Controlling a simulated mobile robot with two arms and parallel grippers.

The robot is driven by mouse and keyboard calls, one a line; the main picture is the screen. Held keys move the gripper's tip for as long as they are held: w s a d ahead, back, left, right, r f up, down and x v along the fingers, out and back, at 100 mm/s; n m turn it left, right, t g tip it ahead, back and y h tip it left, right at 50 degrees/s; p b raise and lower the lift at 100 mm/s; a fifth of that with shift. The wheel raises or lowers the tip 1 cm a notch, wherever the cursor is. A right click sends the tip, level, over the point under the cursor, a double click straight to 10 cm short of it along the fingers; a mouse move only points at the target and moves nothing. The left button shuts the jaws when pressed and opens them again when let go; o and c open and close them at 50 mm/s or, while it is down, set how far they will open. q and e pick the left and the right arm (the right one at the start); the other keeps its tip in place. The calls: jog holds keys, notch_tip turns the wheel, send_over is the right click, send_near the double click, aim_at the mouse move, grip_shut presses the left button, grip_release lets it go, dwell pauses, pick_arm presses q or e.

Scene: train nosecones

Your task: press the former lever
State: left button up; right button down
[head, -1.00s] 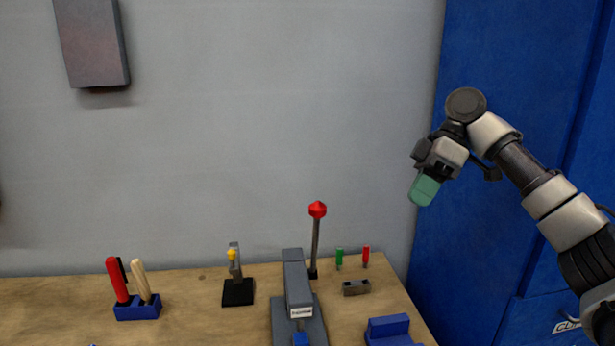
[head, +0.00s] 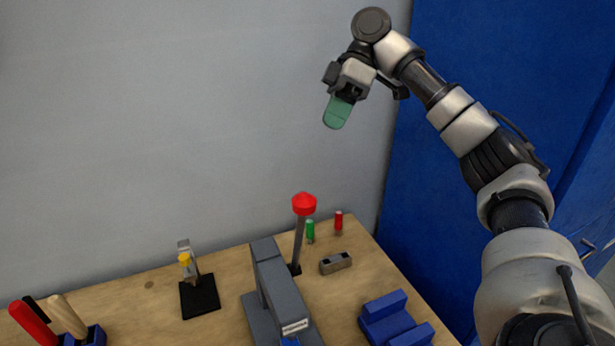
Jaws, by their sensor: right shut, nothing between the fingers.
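The former lever (head: 299,235) is a grey rod with a red knob (head: 304,204) on top. It stands nearly upright at the right side of the grey former press (head: 277,287) on the wooden bench. My right gripper (head: 337,113) has green fingers and is shut and empty. It hangs in the air above the lever's red knob, apart from it and a little to its right in the head view, pointing down. My left gripper is not in view.
The wooden bench (head: 235,277) also bears a black-based toggle clamp (head: 199,297), a tool holder with red and wooden handles (head: 85,337), a small metal block (head: 336,263), green and red pegs, and a blue block (head: 388,318). A blue cabinet (head: 480,90) stands at right.

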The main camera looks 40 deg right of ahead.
jog(key=s+a+f+b, duration=0.2)
jog(key=s+a+f, duration=0.2)
jog(key=a+f, duration=0.4)
jog(key=shift+a, duration=0.3)
jog(key=shift+w+f, duration=0.1)
jog(key=shift+w, duration=0.05)
